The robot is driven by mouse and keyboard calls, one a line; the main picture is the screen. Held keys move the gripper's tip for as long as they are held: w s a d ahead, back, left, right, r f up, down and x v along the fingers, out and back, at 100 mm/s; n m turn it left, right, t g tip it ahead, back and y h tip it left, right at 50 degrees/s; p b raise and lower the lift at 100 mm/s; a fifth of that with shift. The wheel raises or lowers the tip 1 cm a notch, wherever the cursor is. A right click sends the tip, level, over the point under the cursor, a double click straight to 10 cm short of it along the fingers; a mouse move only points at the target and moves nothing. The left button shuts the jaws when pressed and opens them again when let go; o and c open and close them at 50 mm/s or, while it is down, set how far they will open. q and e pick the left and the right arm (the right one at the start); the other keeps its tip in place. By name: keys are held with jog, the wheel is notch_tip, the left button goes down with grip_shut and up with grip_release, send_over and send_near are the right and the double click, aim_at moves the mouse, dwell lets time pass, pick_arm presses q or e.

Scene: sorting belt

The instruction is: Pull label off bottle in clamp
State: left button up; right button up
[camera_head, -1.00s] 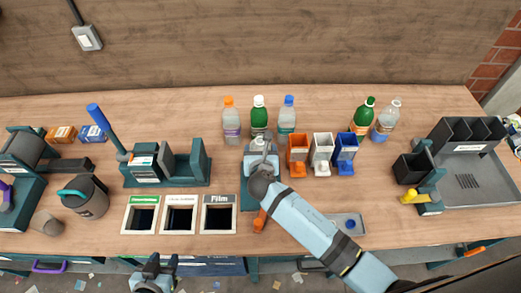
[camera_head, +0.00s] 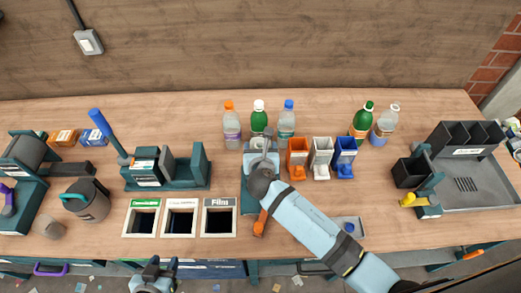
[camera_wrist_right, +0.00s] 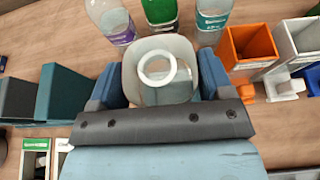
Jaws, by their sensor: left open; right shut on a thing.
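A pale, see-through bottle (camera_wrist_right: 158,90) with a white neck ring stands upright between the fingers of my right gripper (camera_wrist_right: 160,82) in the right wrist view. My right gripper (camera_head: 260,152) is shut on it at the teal clamp (camera_head: 248,190) in the head view. The bottle's label cannot be made out clearly, and I cannot tell whether the fingers touch label or bare bottle. The gripper hides much of the clamp and bottle. The clamp's orange handle (camera_head: 260,223) points to the front. My left gripper (camera_head: 153,268) is open and empty at the table's front edge.

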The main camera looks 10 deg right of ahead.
aim_at(261, 143)
jog(key=shift+r, duration=2.1)
jog(key=shift+r, duration=2.5)
jog(key=shift+r, duration=1)
